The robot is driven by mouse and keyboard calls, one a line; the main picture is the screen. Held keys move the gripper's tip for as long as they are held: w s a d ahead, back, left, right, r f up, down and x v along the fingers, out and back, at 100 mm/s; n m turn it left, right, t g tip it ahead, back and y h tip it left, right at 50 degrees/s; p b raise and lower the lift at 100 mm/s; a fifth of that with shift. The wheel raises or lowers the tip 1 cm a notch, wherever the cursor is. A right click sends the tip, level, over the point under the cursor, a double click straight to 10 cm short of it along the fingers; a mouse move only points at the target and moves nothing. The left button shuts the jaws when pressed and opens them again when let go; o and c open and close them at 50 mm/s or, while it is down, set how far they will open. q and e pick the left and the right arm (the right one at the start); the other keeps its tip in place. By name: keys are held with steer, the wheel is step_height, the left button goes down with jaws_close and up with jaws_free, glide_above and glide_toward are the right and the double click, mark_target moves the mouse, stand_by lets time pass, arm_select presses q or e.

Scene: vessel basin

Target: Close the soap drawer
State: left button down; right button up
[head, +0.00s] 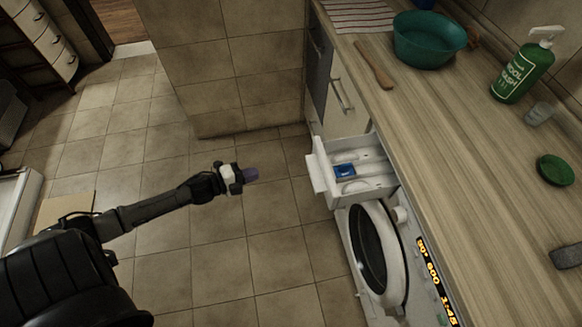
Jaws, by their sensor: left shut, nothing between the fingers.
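The soap drawer (357,168) is a white drawer pulled out from the top left of the washing machine's front. It has compartments and a blue insert (345,171), and its white front panel (318,173) faces left. The washing machine (437,292) stands under the counter, and its round door (376,254) is below the drawer. My left gripper (251,174) is shut and empty, with purplish fingertips. In the picture it is to the left of the drawer front, with a clear gap between them. My right gripper is not in view.
A wooden counter (440,130) runs above the machine. It carries a teal basin (428,40), a wooden spoon (374,65), a green wash bottle (523,66) and a green lid (555,170). A tiled wall block (220,60) stands behind. The tiled floor around my left gripper is clear.

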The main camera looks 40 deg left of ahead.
mark_target(309, 170)
arm_select(q)
steer(key=s+d+r+m+h, duration=0.1)
steer(key=d+r+m+h, duration=0.2)
steer(key=d+m+h, duration=0.15)
steer(key=x, duration=1.1)
steer(key=shift+w+a+r, duration=0.1)
steer(key=shift+w+a, duration=0.1)
steer(key=shift+w, duration=0.3)
steer(key=shift+x, duration=0.85)
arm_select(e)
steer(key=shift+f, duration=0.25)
